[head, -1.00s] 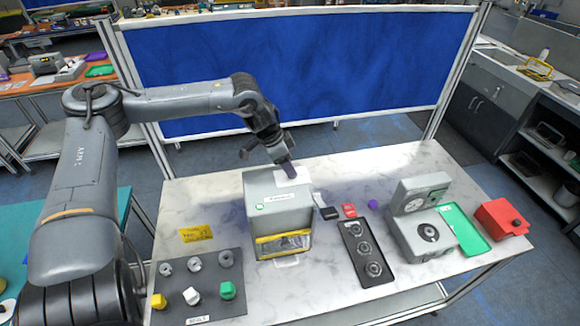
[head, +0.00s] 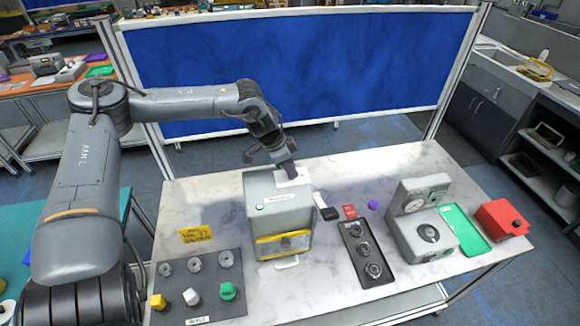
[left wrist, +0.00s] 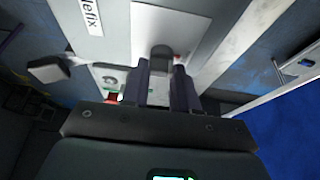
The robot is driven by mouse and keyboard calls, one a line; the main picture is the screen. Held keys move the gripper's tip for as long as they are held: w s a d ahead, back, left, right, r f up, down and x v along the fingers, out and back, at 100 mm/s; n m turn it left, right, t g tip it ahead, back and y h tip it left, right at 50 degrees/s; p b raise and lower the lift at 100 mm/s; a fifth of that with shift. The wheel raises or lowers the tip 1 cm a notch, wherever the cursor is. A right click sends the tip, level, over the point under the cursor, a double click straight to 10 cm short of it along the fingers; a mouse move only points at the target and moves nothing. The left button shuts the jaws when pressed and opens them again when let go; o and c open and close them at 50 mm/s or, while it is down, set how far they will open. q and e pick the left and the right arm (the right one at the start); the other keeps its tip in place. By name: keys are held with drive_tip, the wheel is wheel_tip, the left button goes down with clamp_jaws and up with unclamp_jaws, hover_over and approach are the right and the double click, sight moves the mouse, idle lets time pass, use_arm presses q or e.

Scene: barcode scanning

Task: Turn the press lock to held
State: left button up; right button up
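The press seems to be the grey box (head: 272,220) with a yellow-framed window, in the middle of the table. A white plate (head: 296,174) lies at its back right; it also shows in the left wrist view (left wrist: 195,25). A dark knob (left wrist: 162,52), perhaps the lock, stands on the plate there. My left gripper (head: 292,172) reaches down to the plate; in the left wrist view its two dark fingers (left wrist: 162,66) are on either side of the knob. I cannot tell whether they press on it. The knob's setting cannot be read. My right gripper is out of view.
A dark panel (head: 236,262) with knobs lies front left, behind it a yellow note (head: 195,234). Right of the box are a black tray (head: 352,244), a grey dial device (head: 408,225), a green tray (head: 470,238) and a red box (head: 497,222). The table's back right is clear.

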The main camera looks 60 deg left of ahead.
use_arm(q)
clamp_jaws()
drive_tip(key=m+b, duration=0.2)
drive_tip(key=m+h+b, duration=0.1)
drive_tip(key=shift+a+f+g, duration=0.15)
drive_tip(key=shift+f+g, duration=0.1)
drive_tip(key=shift+g, duration=0.15)
drive_tip(key=m+h+b, duration=0.1)
drive_tip(key=m+b, duration=0.1)
drive_tip(key=m, duration=0.1)
drive_tip(key=shift+w+r+m+g, duration=0.1)
drive_tip(key=shift+m+g, duration=0.3)
drive_tip(key=shift+a+m+g+b, duration=0.1)
drive_tip(key=shift+m+g+b, duration=0.25)
drive_tip(key=shift+m, duration=0.65)
drive_tip(key=m+g, duration=0.1)
drive_tip(key=m, duration=0.1)
drive_tip(key=shift+w+r+m+h, duration=0.1)
drive_tip(key=shift+m+h, duration=0.2)
drive_tip(key=shift+h, duration=0.1)
drive_tip(key=m+g, duration=0.1)
drive_tip(key=m, duration=0.4)
drive_tip(key=shift+w+g, duration=0.15)
drive_tip(key=shift+g, duration=0.2)
drive_tip(key=shift+m+g+p, duration=0.3)
drive_tip(key=shift+m, duration=0.5)
